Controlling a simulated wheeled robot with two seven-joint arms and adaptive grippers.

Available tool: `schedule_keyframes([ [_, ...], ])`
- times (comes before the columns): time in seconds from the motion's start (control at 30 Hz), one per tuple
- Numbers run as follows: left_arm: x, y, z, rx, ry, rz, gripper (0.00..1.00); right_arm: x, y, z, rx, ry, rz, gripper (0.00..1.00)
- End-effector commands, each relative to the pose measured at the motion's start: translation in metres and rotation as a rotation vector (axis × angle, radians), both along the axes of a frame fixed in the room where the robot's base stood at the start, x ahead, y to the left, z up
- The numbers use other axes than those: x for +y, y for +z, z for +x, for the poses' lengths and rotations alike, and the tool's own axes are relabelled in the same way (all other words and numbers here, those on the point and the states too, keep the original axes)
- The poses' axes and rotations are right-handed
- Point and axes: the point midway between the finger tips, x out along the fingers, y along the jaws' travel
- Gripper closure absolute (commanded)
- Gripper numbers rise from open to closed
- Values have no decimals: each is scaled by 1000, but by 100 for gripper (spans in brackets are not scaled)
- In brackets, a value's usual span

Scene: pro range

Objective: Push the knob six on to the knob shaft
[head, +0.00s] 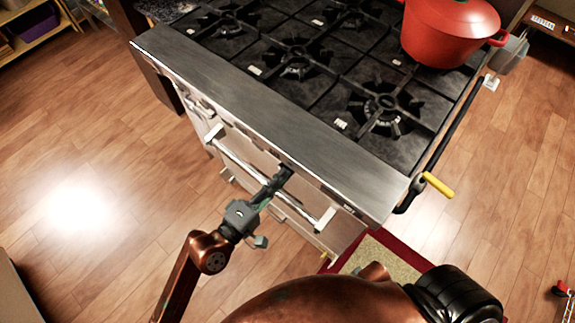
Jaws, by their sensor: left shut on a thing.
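The steel range (270,110) stands in the middle of the head view, with its front panel facing down-left under a wide steel ledge. My left gripper (283,174) reaches up to this front from below. It is shut on a small dark thing, taken as knob six, mostly hidden by the fingers and the ledge. The knob shaft is hidden, and I cannot tell whether the knob touches it. Part of my right arm crosses the bottom of the view; its gripper is out of view.
A long oven handle bar (247,160) runs along the front, close to my left gripper. A red pot (450,32) sits on the hob. A yellow-handled tool (437,186) is at the range's right corner.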

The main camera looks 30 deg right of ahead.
Motion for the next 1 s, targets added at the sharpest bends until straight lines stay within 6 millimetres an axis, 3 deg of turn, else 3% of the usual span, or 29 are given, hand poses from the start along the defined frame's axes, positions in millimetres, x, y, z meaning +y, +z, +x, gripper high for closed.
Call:
schedule_keyframes([
  [1.0, -6, 1, 2, 0, -1, -1, 100, 0, 1, 0, -1, 0, 0, 100],
])
